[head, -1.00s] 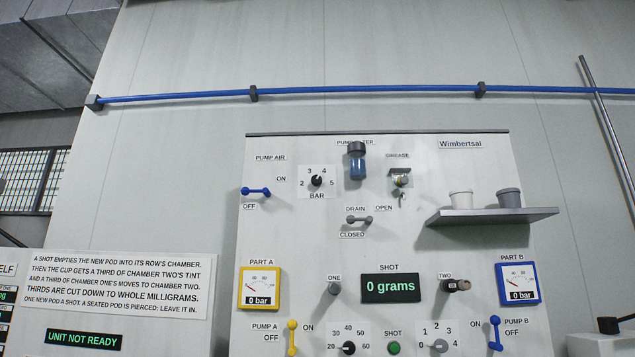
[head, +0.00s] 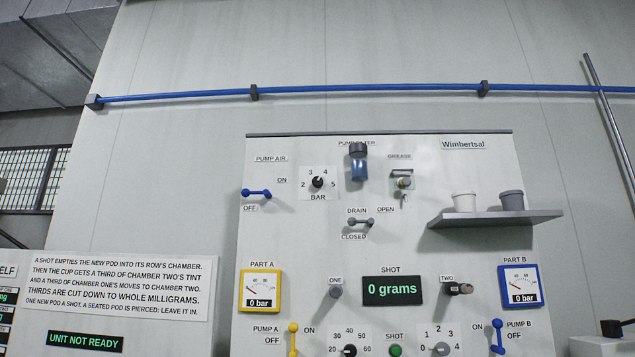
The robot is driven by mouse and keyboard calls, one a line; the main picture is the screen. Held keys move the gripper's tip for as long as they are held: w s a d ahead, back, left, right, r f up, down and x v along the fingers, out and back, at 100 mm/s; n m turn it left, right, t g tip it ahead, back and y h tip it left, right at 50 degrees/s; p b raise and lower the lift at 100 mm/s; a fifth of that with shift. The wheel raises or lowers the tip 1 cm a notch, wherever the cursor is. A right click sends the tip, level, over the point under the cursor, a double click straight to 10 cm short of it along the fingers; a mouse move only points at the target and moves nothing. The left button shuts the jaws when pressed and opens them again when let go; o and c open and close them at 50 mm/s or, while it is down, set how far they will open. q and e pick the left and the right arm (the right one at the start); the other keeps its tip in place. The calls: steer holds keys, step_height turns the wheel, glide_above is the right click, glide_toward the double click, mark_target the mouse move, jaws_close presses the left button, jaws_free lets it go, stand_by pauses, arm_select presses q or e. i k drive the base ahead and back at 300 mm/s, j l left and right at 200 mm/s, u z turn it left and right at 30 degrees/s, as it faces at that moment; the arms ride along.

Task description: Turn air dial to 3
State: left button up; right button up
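The PUMP AIR lever (head: 257,193) is blue and lies roughly level at the dial's left, above the OFF label. Neither of my grippers is in view.
Right of the dial are a blue pump filter (head: 359,163), the grease fitting (head: 403,182) and a grey shelf (head: 497,218) with two cups. The drain lever (head: 360,222) is below. A display (head: 392,290) reads 0 grams. The sign (head: 85,341) reads UNIT NOT READY.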

mark_target(316, 181)
steer(key=i+l+u, duration=0.2)
steer(key=i+l, duration=0.8)
